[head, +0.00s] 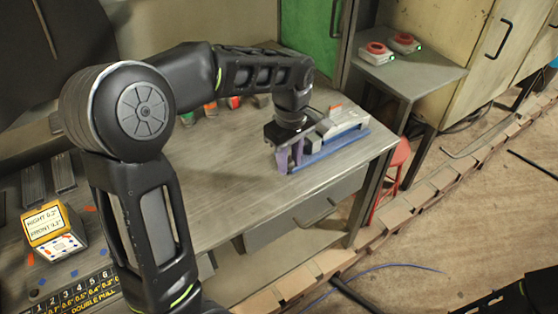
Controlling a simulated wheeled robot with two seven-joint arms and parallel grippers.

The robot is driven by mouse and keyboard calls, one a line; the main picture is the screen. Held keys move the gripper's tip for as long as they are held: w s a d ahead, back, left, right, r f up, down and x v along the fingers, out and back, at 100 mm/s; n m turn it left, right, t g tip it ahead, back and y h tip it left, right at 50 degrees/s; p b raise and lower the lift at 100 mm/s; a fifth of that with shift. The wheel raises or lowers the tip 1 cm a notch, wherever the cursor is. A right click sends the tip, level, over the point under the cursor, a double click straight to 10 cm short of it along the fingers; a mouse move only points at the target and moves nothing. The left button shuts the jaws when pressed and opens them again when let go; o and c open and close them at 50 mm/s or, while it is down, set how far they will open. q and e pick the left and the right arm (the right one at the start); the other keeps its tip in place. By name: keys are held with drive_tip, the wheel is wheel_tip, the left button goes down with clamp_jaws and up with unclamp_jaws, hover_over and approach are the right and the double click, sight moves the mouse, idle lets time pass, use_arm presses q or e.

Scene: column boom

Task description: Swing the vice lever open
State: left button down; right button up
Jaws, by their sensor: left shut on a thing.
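The vice (343,124) sits on the workbench near its right end, with a grey metal body and a long blue part along its front side. My left gripper (289,160) points down at the vice's left end, with purplish parts at its fingers. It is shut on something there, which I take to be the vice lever. The lever itself is hidden by the gripper, so its angle cannot be told.
The workbench (225,165) has clear room left of the vice. Small coloured items (233,102) lie at its back. A yellow-framed box (55,232) stands at lower left. A side table (425,78) holds two red-topped devices (376,53). A red stool (395,165) stands beside the bench.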

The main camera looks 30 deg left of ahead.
use_arm(q)
drive_tip(key=w+d+n, duration=0.1)
drive_tip(key=d+n, duration=0.1)
drive_tip(key=n, duration=0.1)
drive_tip(key=shift+w+d+n, duration=0.25)
drive_tip(key=shift+w+n, duration=0.05)
drive_tip(key=shift+w, duration=0.05)
drive_tip(key=shift+w+d+n, duration=0.45)
drive_tip(key=shift+w+n, duration=0.2)
drive_tip(key=shift+n, duration=0.4)
drive_tip(key=shift+w+d+n, duration=0.45)
drive_tip(key=shift+w+n, duration=0.2)
drive_tip(key=shift+n, duration=0.4)
drive_tip(key=shift+r, duration=0.1)
drive_tip(key=c, duration=1.1)
unclamp_jaws()
wheel_tip(320, 180, up, 8)
drive_tip(key=shift+f, duration=0.2)
